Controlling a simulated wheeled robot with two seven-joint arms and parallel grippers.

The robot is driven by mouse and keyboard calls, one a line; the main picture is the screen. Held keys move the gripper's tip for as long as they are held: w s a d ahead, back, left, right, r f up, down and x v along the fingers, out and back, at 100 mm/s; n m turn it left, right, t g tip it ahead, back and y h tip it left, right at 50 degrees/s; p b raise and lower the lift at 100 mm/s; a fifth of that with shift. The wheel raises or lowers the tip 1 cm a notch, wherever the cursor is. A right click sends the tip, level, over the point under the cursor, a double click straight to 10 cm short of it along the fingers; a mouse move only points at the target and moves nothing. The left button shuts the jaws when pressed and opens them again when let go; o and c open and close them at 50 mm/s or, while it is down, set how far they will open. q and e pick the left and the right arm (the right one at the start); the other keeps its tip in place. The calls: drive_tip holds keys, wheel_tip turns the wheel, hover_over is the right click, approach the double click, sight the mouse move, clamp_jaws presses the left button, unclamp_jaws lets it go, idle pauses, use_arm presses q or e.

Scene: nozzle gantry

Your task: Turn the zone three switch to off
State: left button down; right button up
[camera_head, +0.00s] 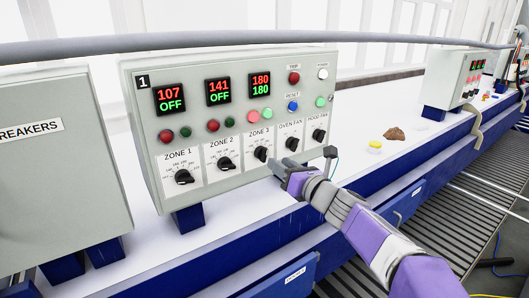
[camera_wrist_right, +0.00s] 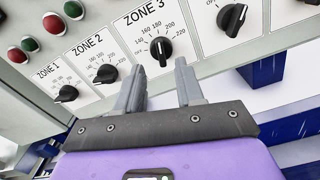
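The zone 3 switch is a black knob (camera_head: 261,154) on the grey control panel (camera_head: 143,120), under the label ZONE 3. The zone 3 display (camera_head: 260,84) reads 180 over 180. In the right wrist view the same knob (camera_wrist_right: 158,48) points up, near the 160 to 180 marks; OFF is at its lower left. My right gripper (camera_head: 279,168) is in front of the panel, just right of and below the knob. In the wrist view its open fingers (camera_wrist_right: 160,66) are apart, with the knob just beyond the gap and nothing held. My left gripper is not in view.
A breakers box (camera_head: 60,170) stands at left. A grey rail (camera_head: 200,42) crosses above. A yellow-topped item (camera_head: 375,147) and brown lump (camera_head: 394,134) lie right on the bench.

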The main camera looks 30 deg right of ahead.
sight(266, 154)
drive_tip(key=shift+w+a, duration=0.15)
drive_tip(key=shift+w, duration=1.35)
drive_tip(key=shift+w+a, duration=0.1)
drive_tip(key=shift+w, duration=1.4)
drive_tip(key=shift+w, duration=0.1)
clamp_jaws()
